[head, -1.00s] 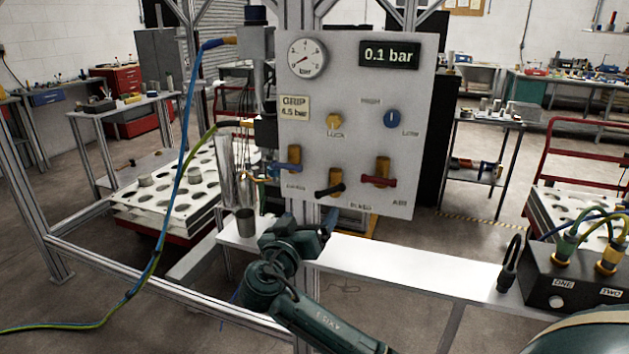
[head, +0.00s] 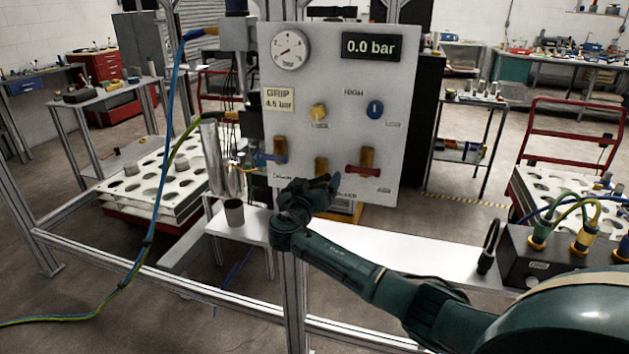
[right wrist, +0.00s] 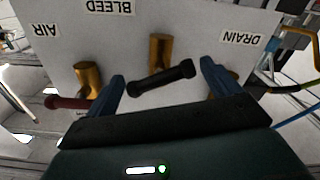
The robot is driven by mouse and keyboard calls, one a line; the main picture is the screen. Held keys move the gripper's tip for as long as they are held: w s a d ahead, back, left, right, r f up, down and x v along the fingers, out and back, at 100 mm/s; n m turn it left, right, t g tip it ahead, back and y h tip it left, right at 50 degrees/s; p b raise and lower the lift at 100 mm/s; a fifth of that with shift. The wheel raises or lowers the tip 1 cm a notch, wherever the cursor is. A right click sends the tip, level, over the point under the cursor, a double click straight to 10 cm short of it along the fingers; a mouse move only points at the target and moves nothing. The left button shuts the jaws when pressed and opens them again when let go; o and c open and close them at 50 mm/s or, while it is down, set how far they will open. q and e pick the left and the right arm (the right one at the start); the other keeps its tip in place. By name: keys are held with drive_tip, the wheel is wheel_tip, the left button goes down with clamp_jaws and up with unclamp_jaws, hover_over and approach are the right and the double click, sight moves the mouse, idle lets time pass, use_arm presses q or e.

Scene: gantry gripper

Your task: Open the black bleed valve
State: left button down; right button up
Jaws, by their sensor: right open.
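The black bleed valve has a brass body (head: 321,167) low on the grey panel, between the blue-handled drain valve (head: 278,152) and the red-handled air valve (head: 366,163). My right gripper (head: 328,182) is in front of the bleed valve and hides its black lever in the head view. In the right wrist view the black lever (right wrist: 162,78) lies tilted between two open blue fingers, with a gap at each end. I cannot tell whether a finger touches it. My left gripper is not in view.
The panel carries a round gauge (head: 290,50), a display (head: 372,46) reading 0.0 bar, a yellow knob (head: 318,112) and a blue knob (head: 375,109). A metal cup (head: 234,212) stands on the white shelf (head: 400,250). A black connector box (head: 545,262) is at the right.

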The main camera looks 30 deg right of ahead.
drive_tip(key=c, duration=0.7)
drive_tip(key=shift+f+n, duration=0.1)
drive_tip(key=shift+n, duration=0.2)
drive_tip(key=shift+n+b, duration=0.4)
drive_tip(key=shift+n, duration=0.5)
drive_tip(key=n, duration=0.3)
drive_tip(key=shift+n, duration=0.3)
drive_tip(key=n+p, duration=0.1)
drive_tip(key=n, duration=0.5)
drive_tip(key=shift+n, duration=0.3)
drive_tip(key=o, duration=0.7)
